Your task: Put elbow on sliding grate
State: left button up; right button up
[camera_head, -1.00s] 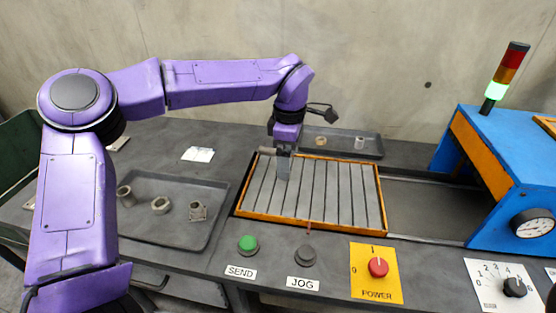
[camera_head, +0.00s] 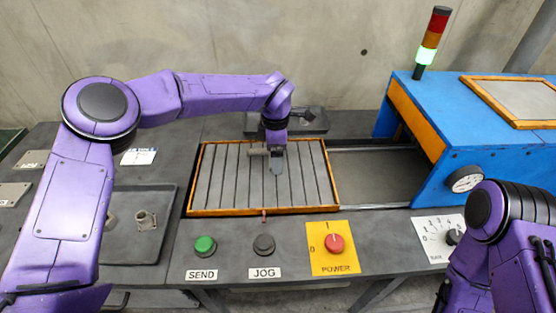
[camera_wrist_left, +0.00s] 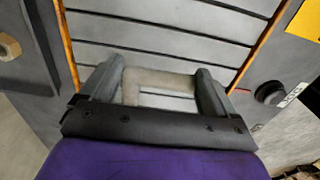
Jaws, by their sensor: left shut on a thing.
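The elbow (camera_wrist_left: 158,78), a beige-grey bent pipe piece, is between the two fingers of my left gripper (camera_wrist_left: 155,88) in the left wrist view. My left gripper is shut on it. In the head view, the left gripper (camera_head: 277,162) points down over the sliding grate (camera_head: 215,180), right of its middle. One end of the elbow (camera_head: 258,151) sticks out left of the fingers. The grate is a slatted grey panel with an orange frame. I cannot tell whether the elbow touches the slats. My right arm shows at the lower right; its gripper is out of view.
A dark tray (camera_head: 160,245) with metal fittings lies left of the grate, partly behind my left arm. Another tray (camera_head: 310,120) is behind the grate. The blue machine (camera_head: 420,120) stands right. SEND (camera_head: 205,244), JOG (camera_head: 264,244) and POWER (camera_head: 335,243) controls line the front.

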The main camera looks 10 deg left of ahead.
pick_arm(q)
jog(key=f, duration=0.3)
jog(key=shift+d, duration=0.25)
jog(key=shift+w+a+f, duration=0.1)
jog(key=shift+w+f, duration=0.1)
jog(key=shift+f, duration=0.15)
jog(key=shift+s, duration=0.1)
jog(key=o, duration=0.8)
jog(key=shift+f, duration=0.1)
notch_tip(320, 180, up, 12)
jog(key=shift+r+b, duration=0.2)
jog(key=shift+b, duration=0.1)
